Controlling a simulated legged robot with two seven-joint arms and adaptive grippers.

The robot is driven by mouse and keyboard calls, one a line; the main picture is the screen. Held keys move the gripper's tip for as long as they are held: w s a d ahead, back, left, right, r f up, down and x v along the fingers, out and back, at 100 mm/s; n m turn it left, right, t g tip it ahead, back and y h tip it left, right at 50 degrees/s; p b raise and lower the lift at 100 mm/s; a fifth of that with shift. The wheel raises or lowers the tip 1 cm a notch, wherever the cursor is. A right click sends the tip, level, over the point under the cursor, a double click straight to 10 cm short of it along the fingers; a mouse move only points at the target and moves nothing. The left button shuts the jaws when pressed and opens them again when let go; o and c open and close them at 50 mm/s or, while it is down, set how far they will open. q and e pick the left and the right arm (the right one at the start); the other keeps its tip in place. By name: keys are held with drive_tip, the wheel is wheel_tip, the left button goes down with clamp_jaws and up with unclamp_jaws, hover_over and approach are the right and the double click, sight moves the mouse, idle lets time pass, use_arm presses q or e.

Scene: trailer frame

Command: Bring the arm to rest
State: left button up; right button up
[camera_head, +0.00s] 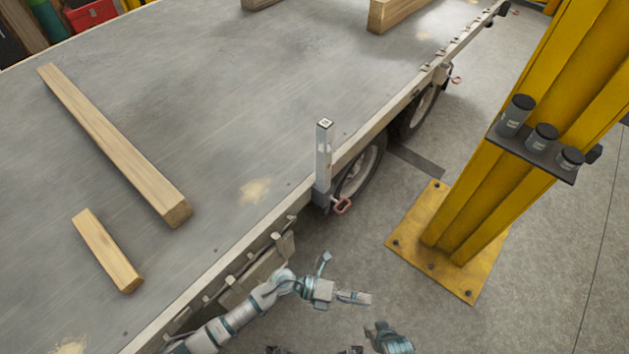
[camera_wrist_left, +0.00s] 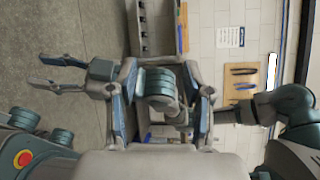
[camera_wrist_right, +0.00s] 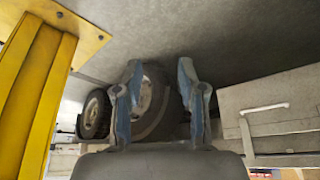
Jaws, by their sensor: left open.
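My left arm (camera_head: 240,312) comes in from the left along the trailer's side edge. Its gripper (camera_head: 353,297) is over the floor beside the trailer. In the left wrist view its fingers (camera_wrist_left: 162,72) are open, with parts of my right arm behind them. My right gripper (camera_head: 387,338) shows at the bottom of the head view, lower than the left one. In the right wrist view its fingers (camera_wrist_right: 158,80) are spread with nothing between them. It also shows in the left wrist view (camera_wrist_left: 50,72), with its fingers apart.
The trailer deck (camera_head: 230,110) carries several wooden beams, including a long one (camera_head: 115,145) and a short one (camera_head: 106,250). A metal post (camera_head: 323,165) stands upright at its edge. A yellow column (camera_head: 510,150) with a shelf of black canisters (camera_head: 541,138) stands right. Floor between is clear.

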use_arm(q)
drive_tip(key=w+a+n+t+p, duration=0.2)
drive_tip(key=w+a+n+t, duration=0.4)
drive_tip(key=w+n+t, duration=0.75)
drive_tip(key=a+f+n+t+y+p, duration=0.1)
drive_tip(key=a+f+n+t+y, duration=0.2)
drive_tip(key=a+f+n+y, duration=1.05)
drive_tip(key=s+a+f+n+g+y+p, duration=0.25)
drive_tip(key=s+a+f+n+g, duration=0.45)
drive_tip(key=s+a+f, duration=0.6)
drive_tip(key=s+f+n+g, duration=0.2)
drive_tip(key=s+f, duration=0.1)
drive_tip(key=s, duration=0.4)
drive_tip(key=s+f+n+g, duration=0.2)
drive_tip(key=s+f, duration=0.1)
drive_tip(key=s, duration=0.4)
drive_tip(key=shift+s+a+f+g, duration=0.15)
drive_tip(key=shift+a+f+g, duration=0.1)
drive_tip(key=shift+a+g, duration=0.15)
use_arm(e)
drive_tip(key=s+d+f+g, duration=0.2)
drive_tip(key=s+f+g, duration=0.1)
drive_tip(key=s+f, duration=0.6)
wheel_tip(320, 180, down, 2)
drive_tip(key=shift+s+f+h, duration=0.2)
drive_tip(key=shift+f+h, duration=0.05)
drive_tip(key=shift+h, duration=0.05)
use_arm(q)
drive_tip(key=shift+c, duration=0.3)
